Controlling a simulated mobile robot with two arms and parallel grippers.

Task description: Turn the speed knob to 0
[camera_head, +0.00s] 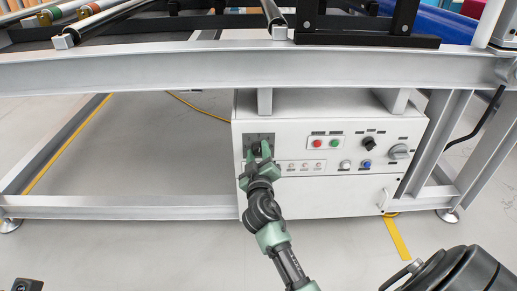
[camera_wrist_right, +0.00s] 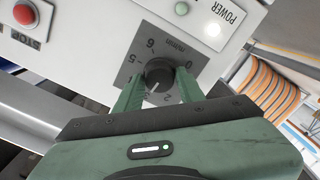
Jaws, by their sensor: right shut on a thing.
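The speed knob (camera_wrist_right: 159,72) is dark and round, on a grey dial plate (camera_wrist_right: 134,66) with printed numbers. In the right wrist view the 0 is at the right of the knob and the 6 above it. A light pointer mark on the knob faces down and slightly left, near the 2, away from the 0. My right gripper (camera_wrist_right: 158,82) is shut on the knob, with one green finger at each side. In the head view my right gripper (camera_head: 258,149) is at the dial plate (camera_head: 250,139) and mostly hides the knob.
The white control box (camera_head: 350,190) also carries a red button (camera_head: 317,143), a green button (camera_head: 335,143), a black selector (camera_head: 368,143) and a grey rotary switch (camera_head: 399,152). A grey frame beam (camera_head: 200,70) runs above the box. Floor in front is open.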

